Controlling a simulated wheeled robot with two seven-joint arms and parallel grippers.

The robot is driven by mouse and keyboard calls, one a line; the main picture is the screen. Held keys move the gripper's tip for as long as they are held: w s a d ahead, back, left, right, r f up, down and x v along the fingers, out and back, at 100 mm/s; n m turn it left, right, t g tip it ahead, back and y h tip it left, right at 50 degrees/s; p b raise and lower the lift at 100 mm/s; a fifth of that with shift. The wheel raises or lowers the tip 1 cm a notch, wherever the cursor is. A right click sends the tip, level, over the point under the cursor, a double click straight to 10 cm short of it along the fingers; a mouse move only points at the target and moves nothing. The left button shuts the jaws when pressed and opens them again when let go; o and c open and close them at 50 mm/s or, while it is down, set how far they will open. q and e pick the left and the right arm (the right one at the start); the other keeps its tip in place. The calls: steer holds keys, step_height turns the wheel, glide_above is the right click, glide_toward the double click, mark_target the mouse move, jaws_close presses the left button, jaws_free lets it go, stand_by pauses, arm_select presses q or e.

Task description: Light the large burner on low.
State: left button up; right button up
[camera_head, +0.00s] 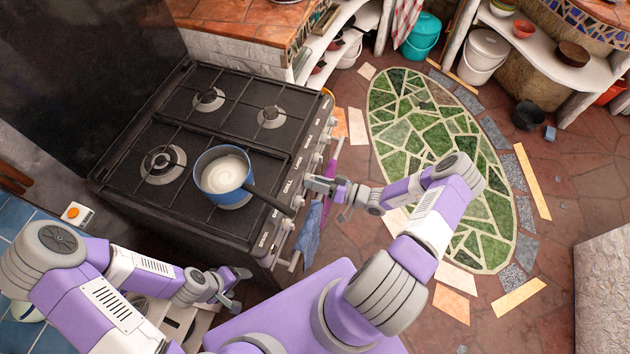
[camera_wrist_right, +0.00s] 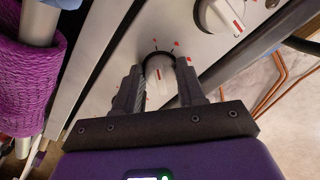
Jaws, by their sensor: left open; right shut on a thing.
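The black stove (camera_head: 145,208) has a large ringed burner (camera_head: 163,164) at its left; I see no flame on it. Several white knobs line the stove's front panel, with small labels I cannot read surely. My right gripper (camera_head: 308,184) is at this panel. In the right wrist view the right gripper (camera_wrist_right: 160,92) is shut on a white knob (camera_wrist_right: 158,68), one finger on each side; red marks surround the knob, and its lower part is partly hidden. My left gripper (camera_head: 236,291) is open and empty, low in front of the stove.
A blue pot (camera_head: 222,196) with white contents stands on a nearer burner, its dark handle reaching toward the front panel. Another knob (camera_wrist_right: 222,14) is close to the right gripper. A purple cloth (camera_wrist_right: 22,80) hangs on the rail. An orange button (camera_head: 73,212) is at the left.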

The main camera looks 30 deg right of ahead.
stand_by(0.4)
steer(key=o, duration=1)
steer(key=v, duration=0.7)
steer(key=shift+s+d, duration=0.2)
steer(key=shift+c, duration=0.2)
jaws_close()
stand_by(0.8)
